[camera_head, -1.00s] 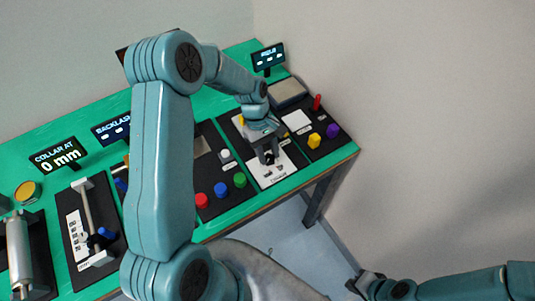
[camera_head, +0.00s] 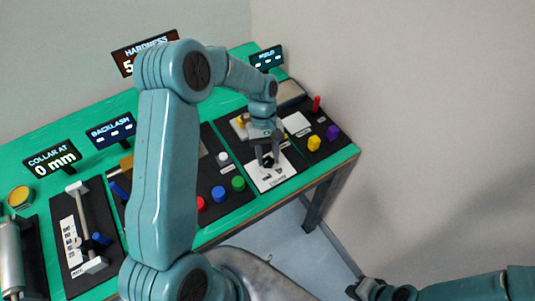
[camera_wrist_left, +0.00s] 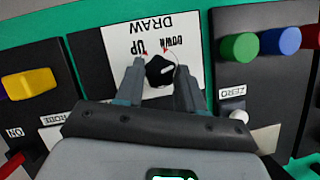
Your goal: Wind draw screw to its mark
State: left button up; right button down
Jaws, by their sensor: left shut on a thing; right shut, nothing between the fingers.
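A black knob (camera_wrist_left: 160,71) with a white line on its face sits on a white plate (camera_wrist_left: 170,38) marked DRAW, UP and DOWN with small red marks. My left gripper (camera_wrist_left: 160,88) is shut on the knob, one finger on each side. In the head view the same left gripper (camera_head: 265,163) points down onto the plate (camera_head: 272,178), and its fingers partly hide the knob. My right gripper (camera_head: 357,289) is shut and empty at the lower right, away from the bench. The display (camera_head: 52,159) reads COLLAR AT 0 mm.
Blue (camera_head: 218,193), green (camera_head: 238,184) and red buttons stand left of the plate. A yellow knob (camera_head: 314,142), a purple knob (camera_head: 333,132) and a red lever (camera_head: 316,103) stand right. My left arm hides part of the bench and the HARDNESS display (camera_head: 146,52).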

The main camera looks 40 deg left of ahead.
pick_arm(q)
jog(key=shift+s+f, duration=0.1)
jog(key=shift+f, duration=0.05)
jog(key=o, duration=1)
jog(key=shift+o, duration=0.2)
jog(key=b+v, duration=0.1)
jog(key=v, duration=1.5)
jog(key=shift+a, duration=0.1)
